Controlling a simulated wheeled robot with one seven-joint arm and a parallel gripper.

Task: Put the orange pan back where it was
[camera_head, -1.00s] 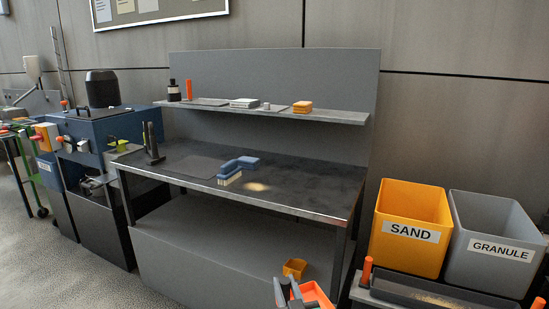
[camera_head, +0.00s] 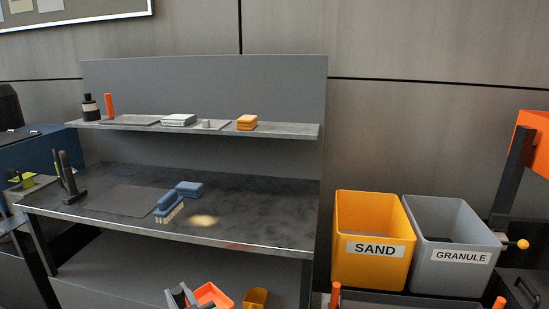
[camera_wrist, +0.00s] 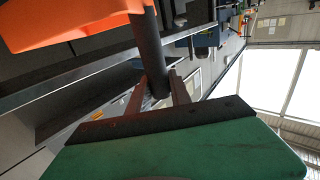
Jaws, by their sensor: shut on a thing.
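The orange pan (camera_head: 212,295) shows at the bottom edge of the head view, in front of the bench's lower part. Its orange body (camera_wrist: 65,22) fills the top left of the wrist view, with a dark handle (camera_wrist: 150,45) running down from it. My gripper (camera_head: 180,298) is shut on this handle, and its two fingers (camera_wrist: 158,88) stand either side of it in the wrist view. The pan is held in the air. Much of the pan and gripper is cut off by the lower edge of the head view.
A workbench (camera_head: 270,232) with a blue brush (camera_head: 168,206) and blue block (camera_head: 189,188) stands ahead. Its upper shelf (camera_head: 285,130) holds small items. A yellow scoop (camera_head: 255,298) is low down. The SAND bin (camera_head: 372,225) and GRANULE bin (camera_head: 450,277) stand at right.

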